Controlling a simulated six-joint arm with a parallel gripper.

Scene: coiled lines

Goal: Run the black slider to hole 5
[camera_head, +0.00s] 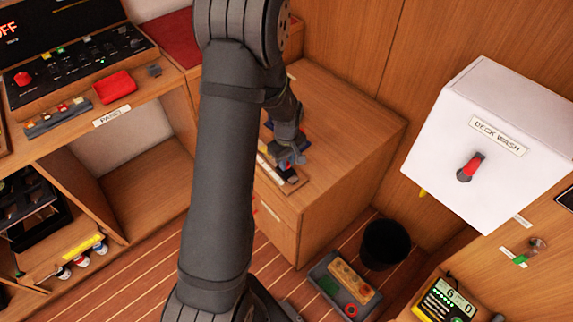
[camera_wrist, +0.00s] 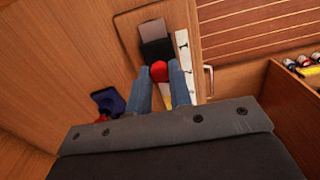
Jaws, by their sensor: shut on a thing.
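In the wrist view a black block (camera_wrist: 157,50), which looks like the black slider, lies on a wooden board on the cabinet top. A red knob (camera_wrist: 159,71) sits at its near edge; I cannot tell if they are one piece. My gripper (camera_wrist: 160,80) has its two blue-grey fingers on either side of the red knob and is shut on it. A white marked strip (camera_wrist: 183,48) runs along the right; its numbers are too small to read, and the holes cannot be made out. In the head view my gripper (camera_head: 291,160) is over the board, largely hiding the slider.
A grey plate (camera_wrist: 152,29) lies beyond the black block. A dark blue object (camera_wrist: 108,101) lies left of my fingers. In the head view, the cabinet top (camera_head: 345,125) is clear to the right. A black bin (camera_head: 385,244) and a tray (camera_head: 343,286) stand on the floor.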

